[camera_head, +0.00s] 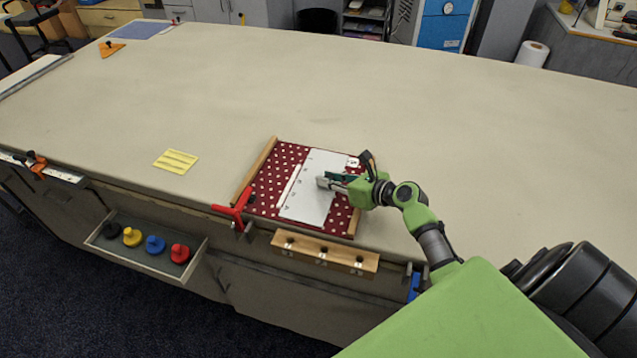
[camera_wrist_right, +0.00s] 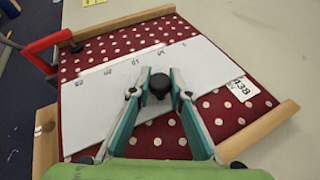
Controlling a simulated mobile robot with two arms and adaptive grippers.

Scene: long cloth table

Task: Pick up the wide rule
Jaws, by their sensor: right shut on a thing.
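The wide rule (camera_head: 312,200) is a broad white plate with number marks along one long edge. It lies over a red cloth with white dots (camera_head: 267,185), and I cannot tell whether it touches the cloth. My right gripper (camera_head: 325,183) is over its middle. In the right wrist view the wide rule (camera_wrist_right: 105,100) spans the cloth, and the fingers (camera_wrist_right: 160,88) are shut on its black knob (camera_wrist_right: 160,82). A narrow white strip runs along its marked edge; I cannot tell if it is separate. My left gripper is out of view.
Wooden bars (camera_head: 257,168) edge the cloth. A red clamp (camera_head: 235,208) and a wooden block with holes (camera_head: 325,252) are at the table's front edge. A yellow pad (camera_head: 176,161) lies left. A tray (camera_head: 150,261) holds several coloured knobs.

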